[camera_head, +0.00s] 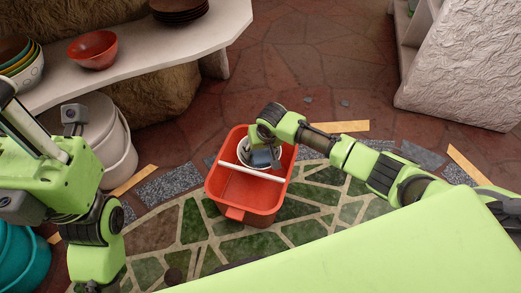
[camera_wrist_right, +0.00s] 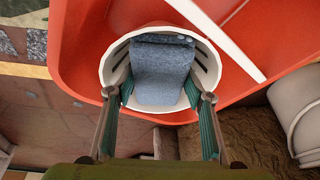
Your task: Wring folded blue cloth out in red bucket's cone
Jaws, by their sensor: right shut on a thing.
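The red bucket (camera_head: 250,195) stands on the floor in the middle of the head view, with a white handle bar across it. Its round, slotted white cone (camera_head: 241,152) is at the bucket's far side, partly hidden by my right gripper (camera_head: 262,157). In the right wrist view, the folded blue cloth (camera_wrist_right: 160,75) is inside the cone's rim (camera_wrist_right: 104,68). My right gripper's two fingers (camera_wrist_right: 160,90) reach over the rim, one on each side of the cloth, and are shut on it. The left arm shows, but its gripper is out of view.
A light bucket (camera_head: 115,145) and a teal tub (camera_head: 22,258) stand at the left. A pale shelf (camera_head: 150,45) with bowls is at the back left. A rough white block (camera_head: 465,70) is at the back right. Open stone floor lies between them.

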